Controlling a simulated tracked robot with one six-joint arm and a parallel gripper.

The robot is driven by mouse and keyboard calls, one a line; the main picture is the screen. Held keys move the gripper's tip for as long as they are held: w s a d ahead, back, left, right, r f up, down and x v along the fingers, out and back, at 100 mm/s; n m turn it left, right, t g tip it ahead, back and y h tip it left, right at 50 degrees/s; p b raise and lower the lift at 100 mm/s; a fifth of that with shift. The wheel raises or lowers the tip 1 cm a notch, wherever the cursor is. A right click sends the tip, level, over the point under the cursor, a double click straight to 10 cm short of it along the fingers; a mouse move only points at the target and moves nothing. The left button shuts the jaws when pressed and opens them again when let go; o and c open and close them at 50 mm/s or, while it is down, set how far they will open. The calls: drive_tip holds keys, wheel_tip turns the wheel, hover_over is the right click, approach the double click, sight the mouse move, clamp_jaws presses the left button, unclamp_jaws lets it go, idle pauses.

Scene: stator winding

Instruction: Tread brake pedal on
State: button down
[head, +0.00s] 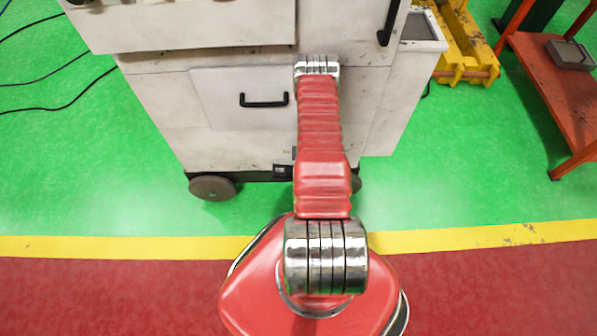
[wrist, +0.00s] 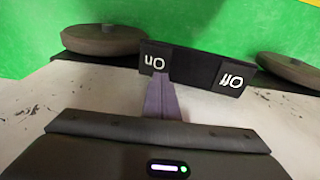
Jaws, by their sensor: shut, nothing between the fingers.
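The brake pedal has two black plates low on the machine. In the wrist view, where the lettering is upside down, the "On" plate (wrist: 155,57) is left and the "Off" plate (wrist: 231,78) is right. My gripper (wrist: 161,76) is shut and empty, its purple fingers pointing at the pedal. The fingertips appear close to the inner lower edge of the "On" plate; I cannot tell whether they touch. In the head view one dark pedal plate (head: 283,170) shows left of my arm, its label too small to read. My arm hides the gripper there.
The pale machine cabinet (head: 165,105) stands on wheels (head: 213,187) that flank the pedal. It has a black drawer handle (head: 263,101). A yellow frame (head: 462,45) and a red table (head: 555,85) stand at right.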

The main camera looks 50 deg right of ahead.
drive_tip(key=shift+r, duration=2.9)
drive_tip(key=shift+s, duration=0.1)
